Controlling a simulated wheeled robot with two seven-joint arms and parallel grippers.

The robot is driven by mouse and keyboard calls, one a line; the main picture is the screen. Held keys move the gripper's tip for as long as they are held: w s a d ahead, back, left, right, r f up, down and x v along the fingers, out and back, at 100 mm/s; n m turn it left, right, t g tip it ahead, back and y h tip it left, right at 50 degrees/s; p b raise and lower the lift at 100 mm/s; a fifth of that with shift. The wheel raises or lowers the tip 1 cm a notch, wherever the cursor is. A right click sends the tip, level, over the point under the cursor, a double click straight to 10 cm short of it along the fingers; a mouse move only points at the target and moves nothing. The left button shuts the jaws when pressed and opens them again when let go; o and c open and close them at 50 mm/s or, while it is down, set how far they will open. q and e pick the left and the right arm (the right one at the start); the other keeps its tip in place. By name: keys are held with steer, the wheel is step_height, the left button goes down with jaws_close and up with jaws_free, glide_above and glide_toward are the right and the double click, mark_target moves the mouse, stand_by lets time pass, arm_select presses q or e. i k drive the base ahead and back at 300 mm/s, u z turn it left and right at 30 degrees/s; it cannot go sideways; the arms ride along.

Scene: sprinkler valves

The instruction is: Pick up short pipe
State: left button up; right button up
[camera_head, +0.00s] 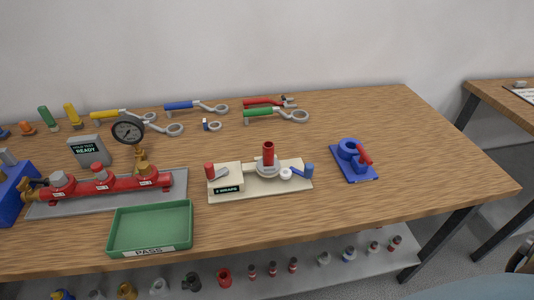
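A short red pipe (268,152) stands upright on the grey round fitting of a cream fixture board (242,193) in the middle of the table. It is the piece that looks most like the short pipe. A label reading "2 WRAPS" is on the board's front. Neither gripper shows in this view.
A green PASS tray (186,236) stands empty at the front edge. A red manifold (115,184) with a gauge (128,132) is at left. A blue vise-like fixture (352,170) is at right. Wrenches (275,114) lie along the back. Below is a shelf of fittings (224,277).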

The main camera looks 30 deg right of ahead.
mark_target(268, 147)
steer(key=u, duration=0.8)
steer(key=i, duration=0.35)
steer(key=z, duration=0.9)
